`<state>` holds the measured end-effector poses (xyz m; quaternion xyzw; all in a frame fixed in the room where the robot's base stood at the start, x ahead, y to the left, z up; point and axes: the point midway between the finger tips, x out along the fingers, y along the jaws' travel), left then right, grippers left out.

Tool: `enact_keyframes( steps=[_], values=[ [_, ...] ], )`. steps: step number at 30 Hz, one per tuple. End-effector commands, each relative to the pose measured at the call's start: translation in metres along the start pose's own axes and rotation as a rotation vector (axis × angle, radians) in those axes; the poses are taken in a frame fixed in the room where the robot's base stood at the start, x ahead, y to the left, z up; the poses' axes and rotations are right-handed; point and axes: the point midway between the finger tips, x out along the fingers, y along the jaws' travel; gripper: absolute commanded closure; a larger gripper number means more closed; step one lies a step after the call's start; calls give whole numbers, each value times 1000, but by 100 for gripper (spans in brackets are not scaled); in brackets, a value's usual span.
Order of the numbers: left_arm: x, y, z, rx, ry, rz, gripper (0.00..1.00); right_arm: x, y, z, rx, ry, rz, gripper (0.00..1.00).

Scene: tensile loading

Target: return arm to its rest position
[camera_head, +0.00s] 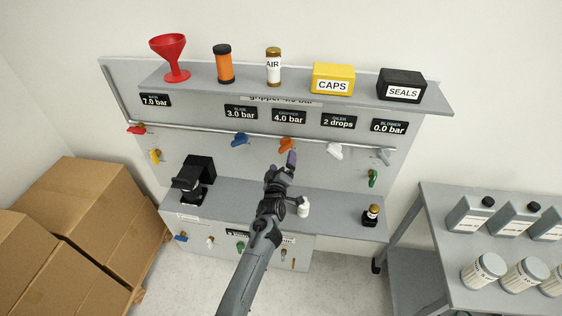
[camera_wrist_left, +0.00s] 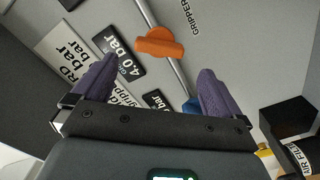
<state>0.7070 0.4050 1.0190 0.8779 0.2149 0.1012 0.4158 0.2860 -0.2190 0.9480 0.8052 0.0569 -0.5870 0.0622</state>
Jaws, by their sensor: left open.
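My left gripper (camera_head: 279,166) reaches up the middle of the grey panel in the head view. Its fingertips are close to the orange valve handle (camera_head: 286,145) under the 4.0 bar label. In the left wrist view, my left gripper (camera_wrist_left: 150,92) has its two purple fingers wide apart with nothing between them. The orange handle (camera_wrist_left: 160,44) lies beyond the fingertips, apart from them. My right gripper is not in view.
A shelf (camera_head: 215,91) above holds a red funnel (camera_head: 173,58), an orange canister and boxes. A white bottle (camera_head: 303,207) stands beside my wrist. A black device (camera_head: 195,178) stands left, a small dark bottle (camera_head: 371,215) right. Cardboard boxes (camera_head: 75,210) are at far left.

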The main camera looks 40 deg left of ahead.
Motion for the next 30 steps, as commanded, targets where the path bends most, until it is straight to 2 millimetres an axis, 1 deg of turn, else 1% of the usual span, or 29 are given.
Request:
enact_keyframes(
  steps=[14, 17, 19, 20, 23, 24, 25, 26, 27, 29, 30],
  values=[
    [-1, -2, 2, 2, -2, -3, 0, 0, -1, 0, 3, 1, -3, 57],
    [-7, -15, 8, 12, -13, -17, 0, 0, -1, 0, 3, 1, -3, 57],
    [-15, -33, 14, 27, -27, -36, 0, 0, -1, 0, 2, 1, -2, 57],
    [-20, -44, 17, 38, -35, -47, 0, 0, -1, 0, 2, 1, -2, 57],
    [-44, -89, 32, 97, -76, -84, 0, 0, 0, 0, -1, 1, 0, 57],
    [-60, -110, 35, 135, -94, -95, 0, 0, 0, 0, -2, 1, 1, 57],
    [-72, -123, 35, 167, -105, -95, 0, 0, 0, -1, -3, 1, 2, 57],
    [-83, -132, 32, 198, -113, -89, 0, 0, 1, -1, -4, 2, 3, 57],
    [-99, -140, 30, 240, -133, -79, 0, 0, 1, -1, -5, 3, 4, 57],
    [-125, -150, 30, 304, -188, -70, 0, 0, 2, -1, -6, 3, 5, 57],
    [-144, -153, 32, 351, -237, -66, 0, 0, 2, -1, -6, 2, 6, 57]
  ],
)
